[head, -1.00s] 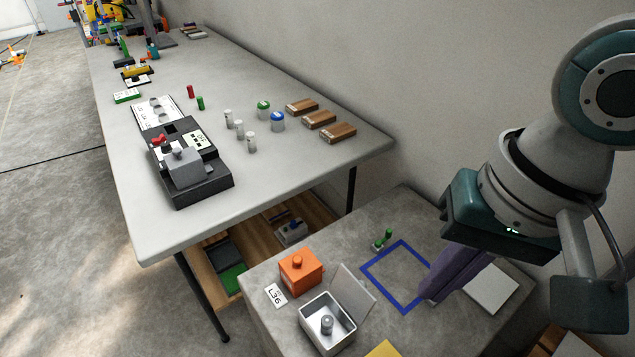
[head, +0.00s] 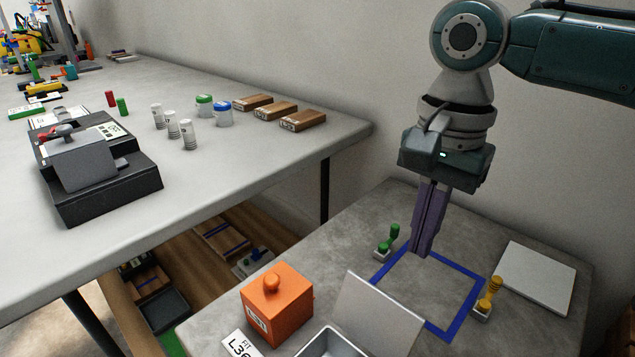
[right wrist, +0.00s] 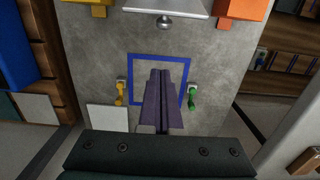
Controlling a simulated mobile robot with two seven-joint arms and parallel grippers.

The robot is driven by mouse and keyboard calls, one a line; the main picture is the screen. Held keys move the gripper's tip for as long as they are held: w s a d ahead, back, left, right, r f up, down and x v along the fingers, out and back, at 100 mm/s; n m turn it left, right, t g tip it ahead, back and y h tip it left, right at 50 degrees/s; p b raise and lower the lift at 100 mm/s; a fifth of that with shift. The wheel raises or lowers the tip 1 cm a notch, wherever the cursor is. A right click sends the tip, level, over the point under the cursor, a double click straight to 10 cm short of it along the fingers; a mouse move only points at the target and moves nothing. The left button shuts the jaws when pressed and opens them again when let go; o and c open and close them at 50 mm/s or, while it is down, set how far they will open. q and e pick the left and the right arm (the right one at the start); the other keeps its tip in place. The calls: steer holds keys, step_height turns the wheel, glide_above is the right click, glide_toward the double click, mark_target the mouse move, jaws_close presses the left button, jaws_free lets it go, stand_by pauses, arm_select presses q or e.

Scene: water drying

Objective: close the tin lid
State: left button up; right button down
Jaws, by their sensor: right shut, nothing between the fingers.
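The tin (head: 330,343) is an open metal box at the bottom of the head view, cut off by the frame edge. Its grey lid (head: 378,318) stands raised and tilted on the side towards the blue square. In the right wrist view the lid (right wrist: 165,6) shows at the top edge, with a round metal knob (right wrist: 163,22) just below it. My right gripper (head: 422,252) points down over the blue square, behind the lid and apart from it. Its purple fingers are shut and empty; they also show in the right wrist view (right wrist: 161,74). My left gripper is out of view.
An orange lidded box (head: 277,305) stands left of the tin. The blue square outline (head: 463,310) has a green handled piece (head: 388,240) and a yellow one (head: 487,300) beside it. A white plate (head: 537,277) lies right. The grey table (head: 250,150) stands left.

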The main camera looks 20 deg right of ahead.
mark_target(379, 316)
steer(key=s+a+f+b, duration=0.1)
steer(key=a+f+b, duration=0.1)
steer(key=f, duration=0.3)
steer(key=shift+s+a, duration=0.3)
steer(key=shift+a, duration=0.6)
